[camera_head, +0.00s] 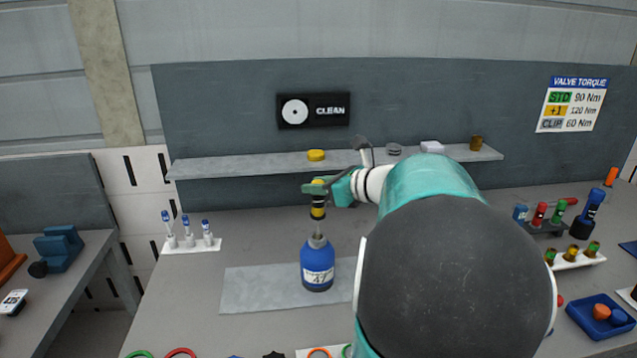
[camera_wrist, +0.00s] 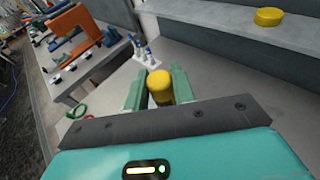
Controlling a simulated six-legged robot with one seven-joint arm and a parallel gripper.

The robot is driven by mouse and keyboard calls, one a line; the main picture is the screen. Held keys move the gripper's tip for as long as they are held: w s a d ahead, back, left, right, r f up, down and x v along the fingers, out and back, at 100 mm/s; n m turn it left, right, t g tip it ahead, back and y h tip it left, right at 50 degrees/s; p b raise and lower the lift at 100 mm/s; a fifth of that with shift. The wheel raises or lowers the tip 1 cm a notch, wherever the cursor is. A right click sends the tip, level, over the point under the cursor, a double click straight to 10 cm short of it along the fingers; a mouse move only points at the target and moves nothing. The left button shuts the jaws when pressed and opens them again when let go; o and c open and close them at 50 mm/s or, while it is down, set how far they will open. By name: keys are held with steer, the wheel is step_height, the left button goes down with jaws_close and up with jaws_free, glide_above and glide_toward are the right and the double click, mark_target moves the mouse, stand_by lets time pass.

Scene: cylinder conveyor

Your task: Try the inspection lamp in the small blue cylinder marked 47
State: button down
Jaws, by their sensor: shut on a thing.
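The small blue cylinder marked 47 (camera_head: 317,265) stands upright on a grey mat (camera_head: 250,290) on the bench in the head view. My gripper (camera_head: 318,187) is directly above its neck. My gripper is shut on the yellow and black inspection lamp (camera_head: 318,208), held upright. A thin stem runs down from the lamp to the cylinder's neck; how far it reaches inside is hidden. In the wrist view the yellow lamp top (camera_wrist: 160,86) sits between the two green fingers (camera_wrist: 158,92). The cylinder is hidden there.
A white rack with blue-capped bottles (camera_head: 190,240) stands left of the mat. A shelf (camera_head: 240,168) behind holds a yellow puck (camera_head: 316,155) and small items. Coloured parts and a blue tray (camera_head: 600,325) lie at the right. Bench between rack and mat is clear.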

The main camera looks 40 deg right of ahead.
steer(key=shift+f, duration=1.15)
steer(key=shift+r, duration=0.1)
stand_by(0.6)
steer(key=shift+r, duration=4.9)
